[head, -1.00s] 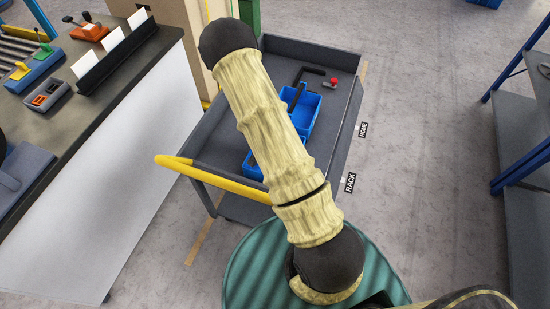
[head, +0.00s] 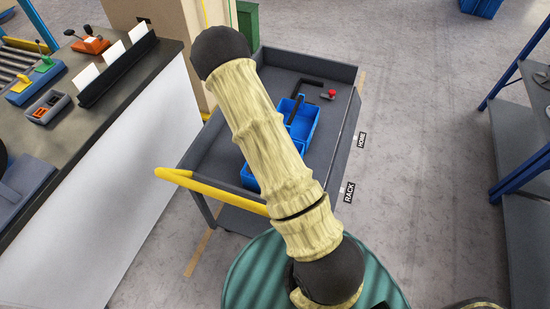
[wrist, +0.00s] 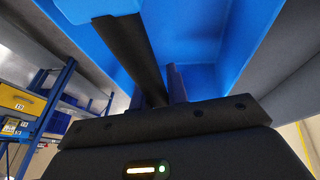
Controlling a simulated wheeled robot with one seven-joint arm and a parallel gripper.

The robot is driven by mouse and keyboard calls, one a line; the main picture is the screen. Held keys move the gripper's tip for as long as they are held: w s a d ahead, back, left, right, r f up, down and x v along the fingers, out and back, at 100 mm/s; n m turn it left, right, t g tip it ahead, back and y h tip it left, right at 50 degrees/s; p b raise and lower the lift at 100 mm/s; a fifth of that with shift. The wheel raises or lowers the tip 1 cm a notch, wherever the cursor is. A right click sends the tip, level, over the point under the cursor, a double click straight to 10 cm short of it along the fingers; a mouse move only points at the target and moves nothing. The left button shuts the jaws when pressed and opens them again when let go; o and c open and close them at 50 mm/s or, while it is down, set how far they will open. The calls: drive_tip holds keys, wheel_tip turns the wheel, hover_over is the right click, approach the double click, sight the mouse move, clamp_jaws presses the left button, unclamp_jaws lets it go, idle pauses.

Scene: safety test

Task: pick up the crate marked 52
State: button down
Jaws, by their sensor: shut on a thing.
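Two blue crates sit in the top tray of a grey cart in the head view. The farther crate (head: 311,116) is partly open to view. The nearer crate (head: 247,178) is mostly hidden behind my arm. No number 52 can be read on either. In the wrist view my gripper (wrist: 150,55) has its dark fingers against a blue crate (wrist: 205,35), which fills the upper middle of that view. The fingers are shut on it; which crate this is I cannot tell. My gripper is not clearly visible in the head view.
The grey cart (head: 342,128) has a yellow handle (head: 212,187). A black bent bar and a small red-topped thing (head: 331,95) lie at its far end. A counter (head: 100,105) stands left, a blue-framed shelf (head: 520,175) right. Open floor lies between cart and shelf.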

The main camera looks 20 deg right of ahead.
wheel_tip(320, 180, up, 8)
drive_tip(key=p, duration=0.4)
drive_tip(key=shift+f+p, duration=0.1)
drive_tip(key=shift+p, duration=0.25)
